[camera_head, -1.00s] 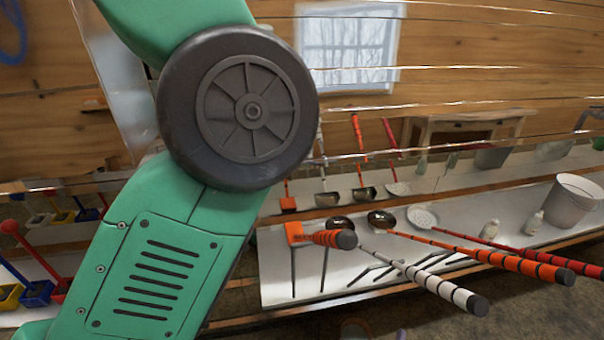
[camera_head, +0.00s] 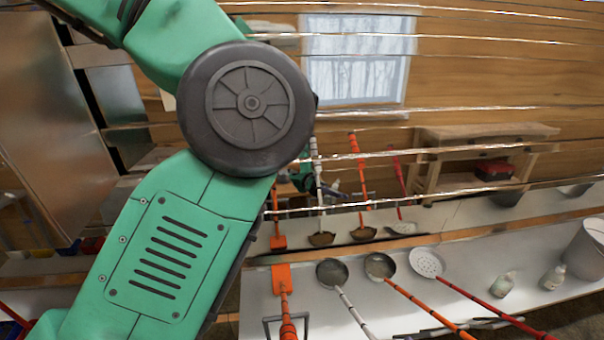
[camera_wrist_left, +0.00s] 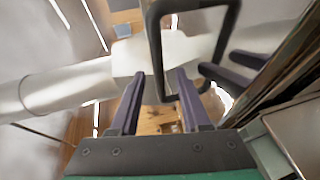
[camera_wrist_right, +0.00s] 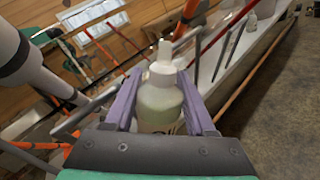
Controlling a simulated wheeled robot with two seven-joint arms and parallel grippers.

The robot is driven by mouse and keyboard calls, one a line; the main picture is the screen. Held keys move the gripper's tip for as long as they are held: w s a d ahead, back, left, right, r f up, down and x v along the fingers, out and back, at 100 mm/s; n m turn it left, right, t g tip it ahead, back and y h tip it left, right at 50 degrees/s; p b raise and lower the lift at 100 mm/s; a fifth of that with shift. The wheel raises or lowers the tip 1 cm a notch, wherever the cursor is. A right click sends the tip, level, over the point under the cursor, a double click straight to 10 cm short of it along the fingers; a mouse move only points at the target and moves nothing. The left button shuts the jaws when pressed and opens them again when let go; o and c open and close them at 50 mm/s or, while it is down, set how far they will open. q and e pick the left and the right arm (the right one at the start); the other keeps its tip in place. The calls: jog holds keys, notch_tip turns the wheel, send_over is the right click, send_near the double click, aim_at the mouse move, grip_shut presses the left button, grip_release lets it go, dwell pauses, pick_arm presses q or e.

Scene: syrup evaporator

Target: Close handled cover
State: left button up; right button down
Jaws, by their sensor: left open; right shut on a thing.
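A dark looped handle (camera_wrist_left: 231,35) stands in front of my left gripper (camera_wrist_left: 160,76) in the left wrist view. The gripper's purple fingers are open below and around the lower part of the loop; whether they touch it I cannot tell. The cover that the handle belongs to is not clear. A brownish metal panel (camera_head: 35,120) at the left of the head view may be part of it. Neither gripper shows in the head view.
My green arm hides much of the head view's left half. A wooden table (camera_head: 470,150) shows behind.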

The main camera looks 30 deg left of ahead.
pick_arm(q)
jog(key=p+x, duration=0.1)
jog(key=x, duration=0.2)
jog(key=shift+w, duration=0.35)
jog(key=shift+s+d, duration=0.1)
jog(key=shift+s, duration=0.1)
grip_shut()
dwell(0.8)
